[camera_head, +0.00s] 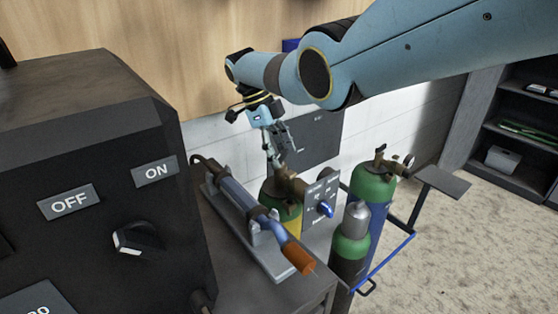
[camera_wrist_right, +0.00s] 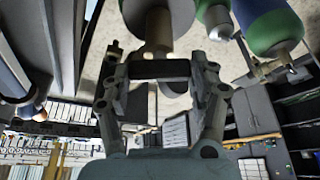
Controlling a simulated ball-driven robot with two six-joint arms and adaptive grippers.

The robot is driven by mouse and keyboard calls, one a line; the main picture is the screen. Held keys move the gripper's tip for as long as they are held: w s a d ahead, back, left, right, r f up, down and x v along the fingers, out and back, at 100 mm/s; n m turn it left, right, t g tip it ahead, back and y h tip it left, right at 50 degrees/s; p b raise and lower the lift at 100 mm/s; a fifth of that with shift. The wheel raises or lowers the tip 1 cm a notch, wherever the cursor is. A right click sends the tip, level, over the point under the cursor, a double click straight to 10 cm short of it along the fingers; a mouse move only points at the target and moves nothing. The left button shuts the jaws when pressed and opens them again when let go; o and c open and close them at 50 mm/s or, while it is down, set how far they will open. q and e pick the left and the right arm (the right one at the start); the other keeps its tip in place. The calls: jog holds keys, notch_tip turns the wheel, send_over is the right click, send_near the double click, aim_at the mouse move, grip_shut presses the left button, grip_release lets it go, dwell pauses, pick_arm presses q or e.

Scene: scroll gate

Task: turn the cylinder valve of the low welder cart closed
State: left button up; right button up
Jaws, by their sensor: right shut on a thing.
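A green cylinder with a yellow lower part (camera_head: 283,222) stands behind the grey bench, with a brownish valve (camera_head: 291,186) on top. My right gripper (camera_head: 274,160) reaches down from above onto this valve and is shut on it. In the right wrist view the brownish valve (camera_wrist_right: 157,28) is just beyond the fingers (camera_wrist_right: 158,70). The exact contact is partly hidden by the fingers. A panel with a blue knob (camera_head: 325,208) stands right beside the cylinder. My left gripper is not in view.
A torch-like tool with an orange end (camera_head: 298,257) lies on a bench tray at left of the cylinder. A green-and-blue cylinder (camera_head: 373,184) and a grey-capped one (camera_head: 351,246) stand at right by a blue frame (camera_head: 396,250). A dark ON/OFF cabinet (camera_head: 85,125) fills the left.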

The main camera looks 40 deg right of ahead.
jog(key=m+b, duration=0.1)
jog(key=m+y+b, duration=0.1)
jog(key=m, duration=0.1)
jog(key=shift+d+f+m, duration=0.1)
jog(key=shift+f+m, duration=0.05)
jog(key=shift+m, duration=0.15)
jog(key=shift+m+y+b, duration=0.55)
jog(key=shift+m+y, duration=0.15)
jog(key=shift+m, duration=0.5)
jog(key=o, duration=1.2)
